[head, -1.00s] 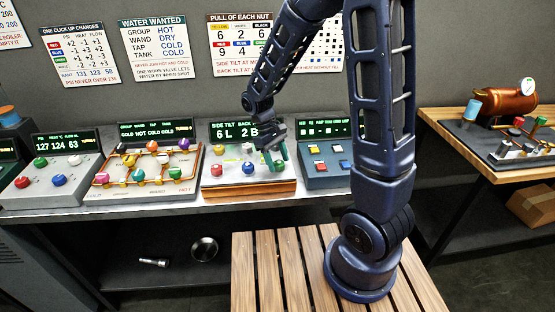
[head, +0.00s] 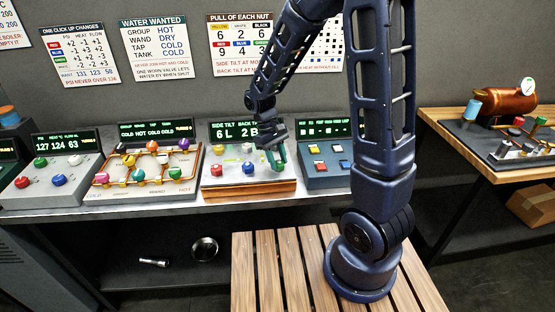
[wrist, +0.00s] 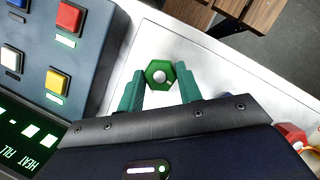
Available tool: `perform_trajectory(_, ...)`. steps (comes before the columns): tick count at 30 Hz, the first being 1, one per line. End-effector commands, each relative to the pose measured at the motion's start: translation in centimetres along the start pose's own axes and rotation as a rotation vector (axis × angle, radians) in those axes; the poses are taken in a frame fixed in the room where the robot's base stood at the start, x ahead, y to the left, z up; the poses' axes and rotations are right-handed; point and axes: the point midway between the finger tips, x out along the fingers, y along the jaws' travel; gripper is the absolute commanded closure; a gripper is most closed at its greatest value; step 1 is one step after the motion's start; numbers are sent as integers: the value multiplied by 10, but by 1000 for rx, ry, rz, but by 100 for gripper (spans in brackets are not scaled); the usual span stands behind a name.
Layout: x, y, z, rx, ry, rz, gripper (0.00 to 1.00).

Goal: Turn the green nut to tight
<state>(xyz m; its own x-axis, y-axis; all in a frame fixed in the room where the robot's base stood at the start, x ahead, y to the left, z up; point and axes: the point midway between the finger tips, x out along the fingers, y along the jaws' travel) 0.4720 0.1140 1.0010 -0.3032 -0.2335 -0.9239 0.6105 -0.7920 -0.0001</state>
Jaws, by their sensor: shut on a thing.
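The green hexagonal nut (wrist: 159,75) with a pale round centre sits between the fingertips in the wrist view. My gripper (wrist: 161,80) is shut on it, one green finger on each side. In the head view my gripper (head: 276,158) reaches down to the right part of the nut panel (head: 248,189), where the green nut (head: 278,167) shows partly behind the fingers. The panel's display (head: 234,131) reads a side tilt of 6 L and a back tilt of 2 B.
A red nut (head: 218,170) and a blue nut (head: 247,168) stand left of the green one. Close on the right is a blue box with coloured square buttons (head: 326,168). A pipe panel (head: 143,180) stands to the left. A wall chart (head: 240,48) lists the pull of each nut.

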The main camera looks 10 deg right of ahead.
Motion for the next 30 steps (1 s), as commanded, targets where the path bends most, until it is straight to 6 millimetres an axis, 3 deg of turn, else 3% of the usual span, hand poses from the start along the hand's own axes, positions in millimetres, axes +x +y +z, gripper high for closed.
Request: perform_trajectory(30, 1, 6, 3, 871, 1, -361, 88)
